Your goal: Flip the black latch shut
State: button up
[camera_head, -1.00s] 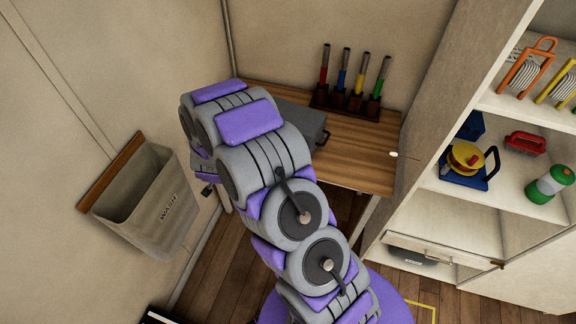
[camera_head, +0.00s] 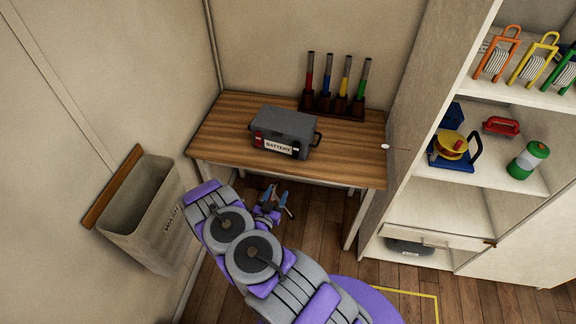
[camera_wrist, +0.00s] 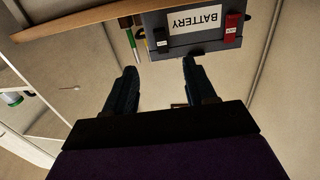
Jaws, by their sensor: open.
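A grey battery box (camera_head: 283,134) with a white BATTERY label sits on the wooden table. It shows upside down at the top of the wrist view (camera_wrist: 190,48). A red latch (camera_head: 259,138) is at the left of its front face; in the wrist view it is at the right (camera_wrist: 233,27). The small black latch (camera_wrist: 162,37) is at the other end of that face, left of the label in the wrist view. I cannot tell its position clearly. My gripper (camera_head: 279,200) is open and empty, in front of and below the table edge, apart from the box.
The wooden table (camera_head: 225,127) carries a rack of coloured-handled tools (camera_head: 335,103) behind the box. A wash bin (camera_head: 143,215) hangs on the left wall. A white shelf unit (camera_head: 415,205) stands right. Floor is clear between.

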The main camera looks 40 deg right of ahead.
jog(key=b, duration=0.3)
send_near(296, 150)
jog(key=w+d+f, duration=0.1)
jog(key=d+f, duration=0.1)
jog(key=d, duration=0.1)
jog(key=w+d+f, duration=0.1)
jog(key=shift+w+d+f, duration=0.1)
jog(key=shift+w+d, duration=0.1)
jog(key=shift+w, duration=0.15)
jog(key=shift+w+d, duration=0.2)
jog(key=shift+w, duration=0.05)
jog(key=shift+d, duration=0.15)
grip_shut()
jog(key=shift+d+f, duration=0.1)
